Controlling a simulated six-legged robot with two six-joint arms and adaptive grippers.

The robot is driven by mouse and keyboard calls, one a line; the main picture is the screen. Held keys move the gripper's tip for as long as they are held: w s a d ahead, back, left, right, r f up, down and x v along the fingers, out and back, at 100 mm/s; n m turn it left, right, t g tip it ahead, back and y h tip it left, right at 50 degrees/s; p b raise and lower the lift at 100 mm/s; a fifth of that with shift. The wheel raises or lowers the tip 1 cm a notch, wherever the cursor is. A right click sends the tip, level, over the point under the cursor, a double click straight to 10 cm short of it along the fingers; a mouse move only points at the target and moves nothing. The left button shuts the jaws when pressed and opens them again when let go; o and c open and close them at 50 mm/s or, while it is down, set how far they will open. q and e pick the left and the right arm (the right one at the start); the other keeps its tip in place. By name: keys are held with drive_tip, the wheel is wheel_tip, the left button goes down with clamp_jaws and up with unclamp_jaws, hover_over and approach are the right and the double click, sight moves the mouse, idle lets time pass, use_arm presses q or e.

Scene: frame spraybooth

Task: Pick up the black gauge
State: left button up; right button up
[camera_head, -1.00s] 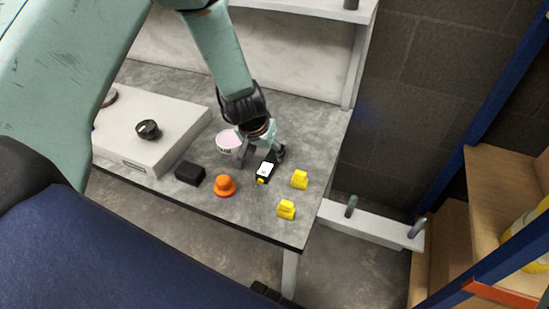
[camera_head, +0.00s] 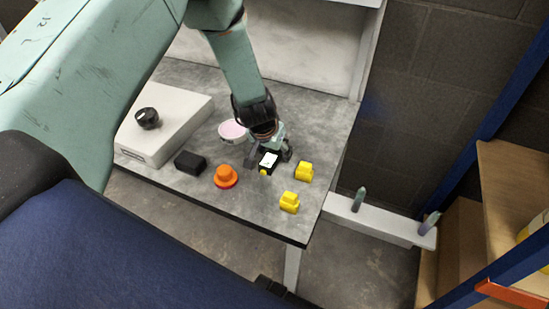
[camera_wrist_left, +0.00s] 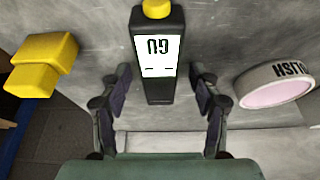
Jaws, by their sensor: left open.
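The black gauge (camera_head: 267,163) lies on the grey table, with a white display and a yellow end. In the left wrist view the gauge (camera_wrist_left: 159,83) shows its white screen, with its yellow cap at the top edge. My left gripper (camera_head: 268,158) is at the gauge, coming down from behind it. In the wrist view the left gripper's fingers (camera_wrist_left: 160,92) are spread, one on each side of the gauge's near end, with a visible gap on both sides. My right gripper is not in view.
Two yellow pieces (camera_head: 304,171) (camera_head: 289,202) lie right of the gauge. An orange knob-shaped piece (camera_head: 226,176), a black block (camera_head: 190,162) and a round pink-topped tape (camera_head: 232,131) are to its left. A white box (camera_head: 165,122) stands further left. The table's front edge is close.

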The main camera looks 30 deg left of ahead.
use_arm(q)
drive_tip(key=shift+r, duration=0.2)
drive_tip(key=shift+s, duration=0.1)
drive_tip(key=shift+c, duration=0.7)
drive_tip(key=shift+f, duration=0.1)
drive_tip(key=c, duration=0.4)
clamp_jaws()
